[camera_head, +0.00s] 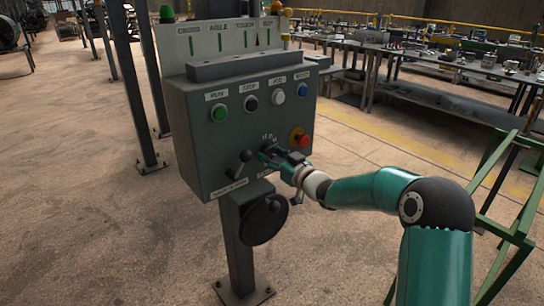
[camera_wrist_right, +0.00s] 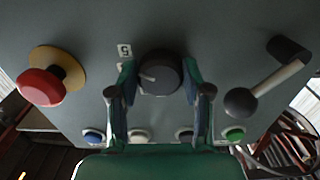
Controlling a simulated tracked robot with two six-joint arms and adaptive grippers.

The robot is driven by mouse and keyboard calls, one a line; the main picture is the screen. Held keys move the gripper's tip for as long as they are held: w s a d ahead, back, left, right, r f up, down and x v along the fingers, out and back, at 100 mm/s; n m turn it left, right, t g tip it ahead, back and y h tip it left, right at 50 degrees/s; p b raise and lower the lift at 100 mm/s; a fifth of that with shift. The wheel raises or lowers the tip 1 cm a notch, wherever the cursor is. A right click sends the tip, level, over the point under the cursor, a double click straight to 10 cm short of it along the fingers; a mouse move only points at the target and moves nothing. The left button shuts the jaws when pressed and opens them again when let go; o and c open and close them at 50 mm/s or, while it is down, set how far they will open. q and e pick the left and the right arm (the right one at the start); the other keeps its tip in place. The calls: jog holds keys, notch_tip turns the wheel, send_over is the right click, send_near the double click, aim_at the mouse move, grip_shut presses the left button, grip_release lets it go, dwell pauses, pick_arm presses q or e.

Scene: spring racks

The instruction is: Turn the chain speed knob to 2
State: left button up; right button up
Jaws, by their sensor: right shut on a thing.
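The round black knob (camera_wrist_right: 160,73) is on the grey control box (camera_head: 205,140), with a light pointer line toward the left in the right wrist view. One white number label (camera_wrist_right: 125,51) shows beside it; it looks like a 5, but I cannot be sure. My right gripper (camera_head: 268,153) is shut on the knob, with one finger on each side of it. In the head view the gripper hides most of the knob, and the numbers above it are too small to read. My left gripper is not in view.
A lever with a black ball (camera_wrist_right: 240,101) is beside the knob, close to one finger. The red emergency button (camera_wrist_right: 42,87) is on the other side. A row of buttons, including a green one (camera_head: 220,112), sits above the knob. A handwheel (camera_head: 263,220) is below the box.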

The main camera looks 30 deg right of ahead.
jog(key=shift+f+n+b, duration=0.2)
jog(key=shift+n+b, duration=0.5)
jog(key=shift+b, duration=0.35)
jog(key=n+b, duration=0.4)
jog(key=b, duration=0.1)
jog(key=shift+f, duration=0.1)
jog(key=shift+n+b, duration=0.75)
jog(key=shift+n, duration=0.15)
jog(key=n+b, duration=0.3)
jog(key=n, duration=0.2)
jog(key=shift+n+b, duration=0.3)
jog(key=shift+b, duration=0.05)
jog(key=n+b, duration=0.2)
jog(key=n, duration=0.3)
jog(key=o, duration=1.2)
jog(key=shift+r, duration=0.2)
jog(key=shift+c, duration=0.2)
jog(key=shift+r, duration=0.1)
